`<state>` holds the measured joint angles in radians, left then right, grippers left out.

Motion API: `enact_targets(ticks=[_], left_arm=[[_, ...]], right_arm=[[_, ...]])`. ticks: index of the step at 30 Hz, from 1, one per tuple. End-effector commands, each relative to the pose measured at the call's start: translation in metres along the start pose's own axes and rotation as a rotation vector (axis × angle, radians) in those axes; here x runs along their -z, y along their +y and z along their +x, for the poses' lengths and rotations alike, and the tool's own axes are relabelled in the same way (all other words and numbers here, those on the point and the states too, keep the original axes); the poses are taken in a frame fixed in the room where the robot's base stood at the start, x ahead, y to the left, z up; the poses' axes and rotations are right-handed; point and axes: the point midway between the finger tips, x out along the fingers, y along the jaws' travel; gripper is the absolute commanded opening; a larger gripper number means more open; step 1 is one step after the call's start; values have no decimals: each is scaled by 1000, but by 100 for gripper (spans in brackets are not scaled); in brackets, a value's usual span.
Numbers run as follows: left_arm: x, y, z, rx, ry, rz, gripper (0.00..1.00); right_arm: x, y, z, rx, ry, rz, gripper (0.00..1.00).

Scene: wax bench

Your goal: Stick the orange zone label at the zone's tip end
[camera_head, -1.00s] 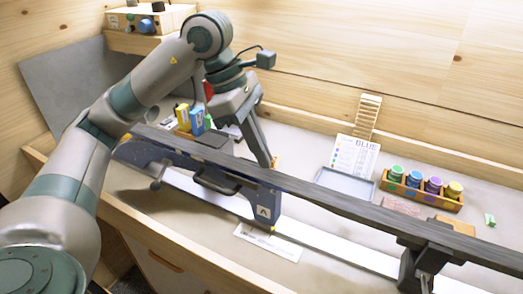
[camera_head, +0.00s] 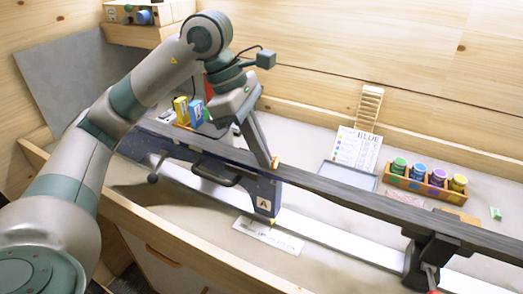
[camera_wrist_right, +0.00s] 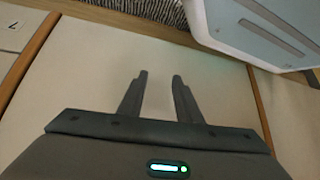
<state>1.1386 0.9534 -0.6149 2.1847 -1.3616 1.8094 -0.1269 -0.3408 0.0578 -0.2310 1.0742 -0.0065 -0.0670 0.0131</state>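The long dark ski (camera_head: 345,194) lies across the bench, held in a blue clamp marked A (camera_head: 265,204) and a dark clamp (camera_head: 423,255) at the right. My left gripper (camera_head: 272,163) points down at the ski just above the A clamp. A small orange label (camera_head: 276,162) shows at its fingertips and appears gripped there. It is at the ski's upper surface; whether it touches is unclear. The far finger is mostly hidden. My right gripper (camera_wrist_right: 158,78) is open and empty in the right wrist view, above a plain pale surface.
A rack of coloured jars (camera_head: 425,180), a BLUE chart card (camera_head: 357,150) and a shallow grey tray (camera_head: 348,176) stand behind the ski. Yellow and blue boxes (camera_head: 197,112) stand behind my left forearm. A paper strip (camera_head: 268,236) lies in front.

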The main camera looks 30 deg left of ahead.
Motion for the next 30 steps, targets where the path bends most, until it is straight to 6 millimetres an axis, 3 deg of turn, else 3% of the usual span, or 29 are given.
enact_targets(ticks=[6, 23, 30], left_arm=[[1, 0, 3, 0, 0, 0, 0], [1, 0, 3, 0, 0, 0, 0], [2, 0, 4, 0, 0, 0, 0]], right_arm=[[11, -4, 1, 4, 29, 3, 31], [5, -4, -1, 4, 21, 3, 31], [12, 1, 2, 0, 29, 0, 31]])
